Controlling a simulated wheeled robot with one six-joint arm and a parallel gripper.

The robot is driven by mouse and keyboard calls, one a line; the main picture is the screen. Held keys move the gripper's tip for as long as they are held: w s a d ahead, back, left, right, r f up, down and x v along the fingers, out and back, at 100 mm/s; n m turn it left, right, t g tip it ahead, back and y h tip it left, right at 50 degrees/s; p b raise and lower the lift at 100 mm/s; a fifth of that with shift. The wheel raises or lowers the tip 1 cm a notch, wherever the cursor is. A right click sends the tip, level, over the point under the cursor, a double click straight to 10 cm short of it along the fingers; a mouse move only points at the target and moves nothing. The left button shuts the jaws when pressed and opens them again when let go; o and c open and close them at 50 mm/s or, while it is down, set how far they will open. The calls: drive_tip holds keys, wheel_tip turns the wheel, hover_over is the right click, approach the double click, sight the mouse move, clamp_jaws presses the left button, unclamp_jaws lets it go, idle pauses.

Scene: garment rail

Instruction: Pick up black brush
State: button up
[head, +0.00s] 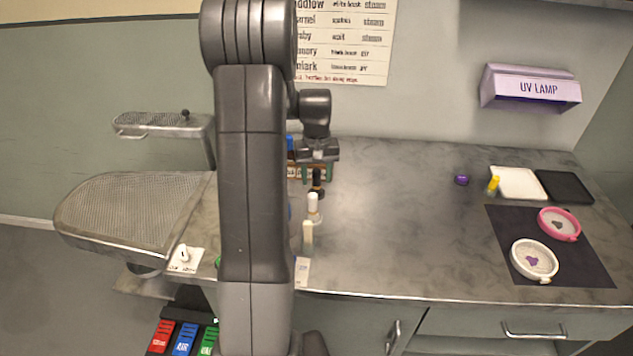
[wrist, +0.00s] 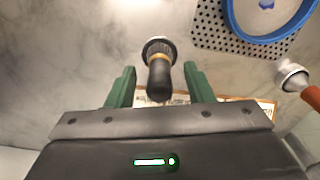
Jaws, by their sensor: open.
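The black brush (wrist: 160,77) shows in the wrist view with a black handle, a gold-coloured band and a pale round end. It lies between the two green fingers of my gripper (wrist: 160,87), with a gap on both sides. My gripper (head: 317,174) is open and points down over the table in the head view. There the black brush (head: 317,187) is a small dark shape just below the fingers, partly hidden by them.
A white-capped bottle (head: 309,235) stands just in front of the brush. In the wrist view, a blue ring (wrist: 268,38) on a dotted mat and an orange-handled item (wrist: 311,97) are at the right. The middle of the counter (head: 400,215) is clear.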

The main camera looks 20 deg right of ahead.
drive_tip(key=shift+f, duration=0.2)
clamp_jaws()
drive_tip(key=shift+r, duration=0.1)
wheel_tip(320, 180, up, 10)
drive_tip(key=shift+b, duration=0.4)
